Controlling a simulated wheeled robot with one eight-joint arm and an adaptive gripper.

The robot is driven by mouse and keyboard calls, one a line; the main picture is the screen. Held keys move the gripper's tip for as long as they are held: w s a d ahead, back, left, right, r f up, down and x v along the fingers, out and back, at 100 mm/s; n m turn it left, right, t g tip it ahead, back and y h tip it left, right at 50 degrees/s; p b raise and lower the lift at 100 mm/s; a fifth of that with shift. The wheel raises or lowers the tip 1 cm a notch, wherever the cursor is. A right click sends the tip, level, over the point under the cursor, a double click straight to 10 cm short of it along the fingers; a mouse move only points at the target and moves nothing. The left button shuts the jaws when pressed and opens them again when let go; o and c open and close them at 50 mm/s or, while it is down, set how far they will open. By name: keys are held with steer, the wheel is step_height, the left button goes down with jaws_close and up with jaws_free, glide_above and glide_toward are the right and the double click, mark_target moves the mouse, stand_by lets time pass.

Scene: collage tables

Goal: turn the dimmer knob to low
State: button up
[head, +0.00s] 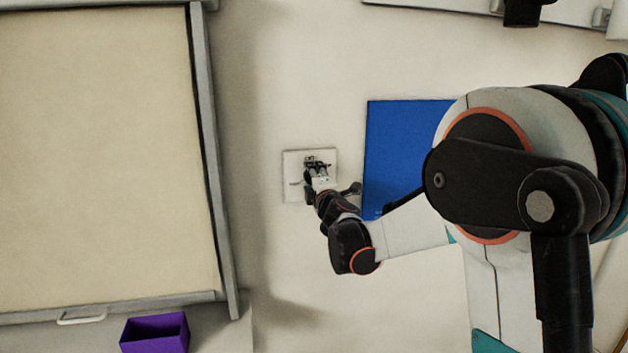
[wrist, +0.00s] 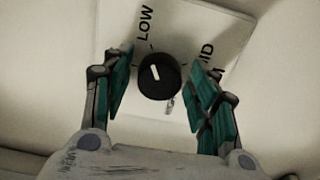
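The dimmer knob (wrist: 159,76) is a round black dial with a white pointer line, on a white wall plate (wrist: 184,20) in the wrist view. The plate carries the word LOW beside the knob's upper left and a partly covered MID at right. The pointer slants toward the upper left, roughly toward LOW. My gripper (wrist: 160,85) is open, its teal-padded fingers on either side of the knob with visible gaps. In the head view the wall plate (head: 292,165) shows, with my gripper (head: 315,170) in front of it hiding the knob.
A blue panel (head: 405,135) is on the wall just right of the plate. A large framed cream board (head: 100,150) hangs to the left. A purple box (head: 155,333) sits below the board. The wall between board and plate is clear.

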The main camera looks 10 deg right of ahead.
steer(key=shift+s, duration=0.1)
steer(key=s, duration=1.1)
steer(key=shift+s, duration=0.4)
